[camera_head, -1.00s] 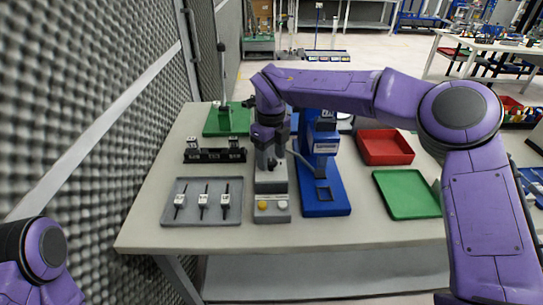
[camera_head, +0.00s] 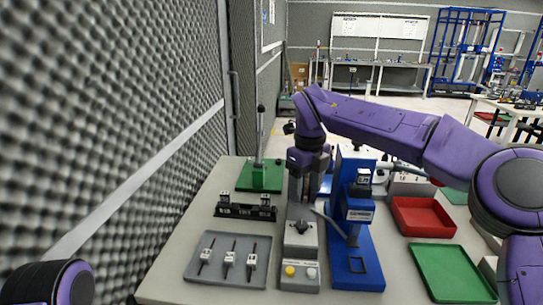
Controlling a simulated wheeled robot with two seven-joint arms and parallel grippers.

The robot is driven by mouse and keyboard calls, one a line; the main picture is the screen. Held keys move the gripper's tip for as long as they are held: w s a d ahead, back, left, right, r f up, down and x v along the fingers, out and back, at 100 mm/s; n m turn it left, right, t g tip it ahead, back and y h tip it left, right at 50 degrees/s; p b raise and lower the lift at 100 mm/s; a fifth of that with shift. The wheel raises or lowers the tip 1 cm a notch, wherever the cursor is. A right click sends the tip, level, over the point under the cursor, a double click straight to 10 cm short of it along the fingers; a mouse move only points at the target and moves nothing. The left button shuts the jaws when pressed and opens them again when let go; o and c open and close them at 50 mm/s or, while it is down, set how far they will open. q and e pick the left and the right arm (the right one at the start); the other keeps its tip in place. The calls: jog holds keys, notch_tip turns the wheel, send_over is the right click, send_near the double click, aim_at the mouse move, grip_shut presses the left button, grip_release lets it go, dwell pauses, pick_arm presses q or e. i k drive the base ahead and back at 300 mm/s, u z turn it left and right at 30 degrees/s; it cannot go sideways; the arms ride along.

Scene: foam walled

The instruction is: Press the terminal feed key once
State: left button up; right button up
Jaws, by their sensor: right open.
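A grey control unit (camera_head: 300,277) stands at the table's front middle, with a yellow button (camera_head: 290,270) and a white button (camera_head: 311,273) on its sloped front. Its lettering is too small to read, so I cannot tell which button is the terminal feed key. A black part (camera_head: 301,227) sits on the grey block behind the buttons. My right gripper (camera_head: 307,188) points down behind and above the buttons, apart from them. It is open; its fingertips are hard to make out against the grey block. My left arm shows at the lower left, with its gripper outside the view.
A blue press (camera_head: 357,250) stands close to the control unit's right. A grey tray (camera_head: 198,280) with small white-and-black parts lies left, a black rack (camera_head: 246,211) and green stand (camera_head: 258,178) behind it. Red (camera_head: 423,216) and green (camera_head: 428,270) trays lie right. A foam wall borders the left.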

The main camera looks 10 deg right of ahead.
aim_at(290, 270)
jog(key=k, duration=1)
